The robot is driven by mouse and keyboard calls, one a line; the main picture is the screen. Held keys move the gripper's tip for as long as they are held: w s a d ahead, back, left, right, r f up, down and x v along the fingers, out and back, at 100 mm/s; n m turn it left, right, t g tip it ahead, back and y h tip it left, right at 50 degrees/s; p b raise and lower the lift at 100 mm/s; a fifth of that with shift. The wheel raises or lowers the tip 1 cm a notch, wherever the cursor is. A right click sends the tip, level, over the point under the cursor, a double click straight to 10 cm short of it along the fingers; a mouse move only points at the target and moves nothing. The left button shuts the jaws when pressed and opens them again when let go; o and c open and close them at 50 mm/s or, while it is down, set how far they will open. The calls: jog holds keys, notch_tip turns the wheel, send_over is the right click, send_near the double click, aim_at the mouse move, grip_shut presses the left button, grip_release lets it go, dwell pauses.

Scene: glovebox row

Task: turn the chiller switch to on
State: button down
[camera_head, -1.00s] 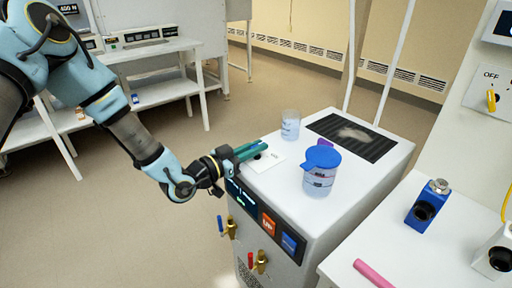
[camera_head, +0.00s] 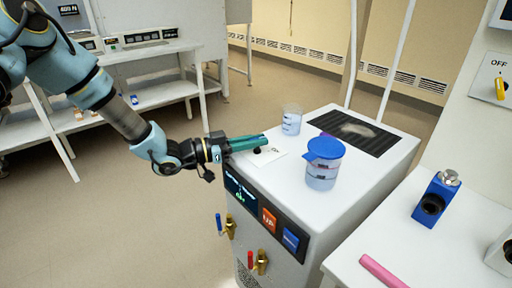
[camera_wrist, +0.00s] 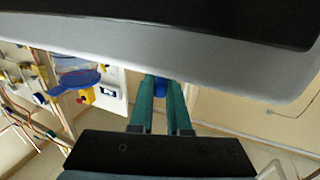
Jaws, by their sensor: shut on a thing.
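The white chiller (camera_head: 345,205) stands in the middle of the head view, with a dark front panel. On its top near the left edge lies a white label plate (camera_head: 276,153), its lettering too small to read. A small dark knob shows beside the plate, taken as the chiller switch (camera_head: 257,150). My gripper (camera_head: 262,140) reaches in from the left, its teal fingers at the switch and partly covering it. In the wrist view my gripper (camera_wrist: 160,95) is shut, with a small blue piece between its fingertips. The switch's setting cannot be read.
A blue-lidded beaker (camera_head: 323,165) and a clear cup (camera_head: 291,121) stand on the chiller beyond my gripper. A yellow switch marked OFF (camera_head: 500,88) is on the right wall. The right table holds a blue device (camera_head: 436,198) and pink rod (camera_head: 383,271).

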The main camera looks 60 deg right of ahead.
jog(key=shift+f+m+g+y+b, duration=0.1)
jog(key=shift+m+g+y+b, duration=0.4)
jog(key=shift+m+g+y, duration=0.6)
jog(key=shift+g, duration=0.3)
jog(key=c, duration=0.9)
grip_release()
jog(key=b+v, duration=0.2)
jog(key=v, duration=0.8)
jog(key=shift+w+a+r, duration=0.2)
jog(key=shift+w, duration=0.15)
